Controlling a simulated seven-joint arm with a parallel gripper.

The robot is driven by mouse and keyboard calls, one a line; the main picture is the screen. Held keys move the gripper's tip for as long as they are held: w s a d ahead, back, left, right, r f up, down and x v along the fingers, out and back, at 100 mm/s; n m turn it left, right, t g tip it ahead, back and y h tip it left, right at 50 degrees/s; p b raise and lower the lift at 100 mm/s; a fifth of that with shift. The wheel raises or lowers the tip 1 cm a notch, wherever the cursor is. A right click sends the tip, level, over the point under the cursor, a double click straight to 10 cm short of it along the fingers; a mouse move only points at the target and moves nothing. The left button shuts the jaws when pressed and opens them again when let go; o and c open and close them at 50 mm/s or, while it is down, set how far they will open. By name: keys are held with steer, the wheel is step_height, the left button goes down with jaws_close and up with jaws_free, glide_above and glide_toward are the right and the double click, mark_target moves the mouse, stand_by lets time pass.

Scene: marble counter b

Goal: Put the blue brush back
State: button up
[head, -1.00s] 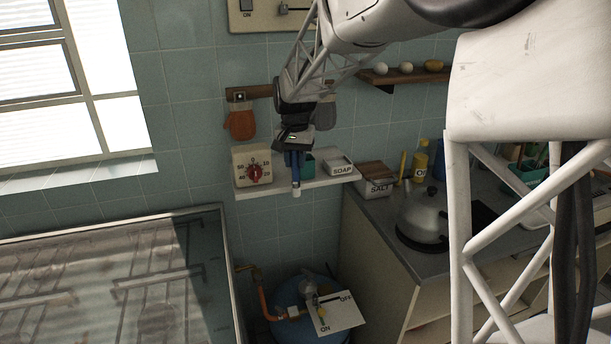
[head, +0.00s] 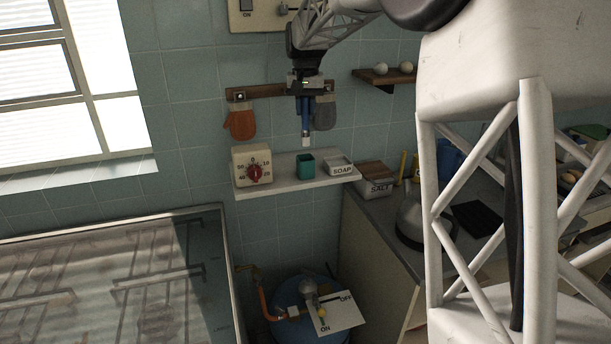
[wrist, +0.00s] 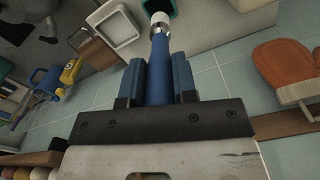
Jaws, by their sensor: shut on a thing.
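My gripper (head: 305,98) is shut on the blue brush (head: 305,120). The brush hangs upright with its white end pointing down, above the wall shelf (head: 298,185). In the wrist view the blue brush (wrist: 172,65) sits between the two blue fingers, its pale tip farthest from me. A green square cup (head: 306,167) stands on the shelf below the brush, apart from it. Part of the green cup (wrist: 160,8) shows at the top edge of the wrist view, by the brush tip. Its inside is hard to see.
A timer with a red knob (head: 252,168) stands left of the cup, and a white soap dish (head: 339,166) right of it. An orange mitt (head: 241,124) and a grey mitt (head: 323,113) hang on the wall behind. A salt box (head: 375,180) stands on the counter.

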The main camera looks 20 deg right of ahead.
mark_target(306, 136)
stand_by(0.3)
steer(key=shift+f, duration=3.05)
steer(key=shift+f, duration=0.1)
steer(key=shift+f, duration=1.8)
steer(key=shift+f, duration=0.1)
steer(key=o, duration=0.9)
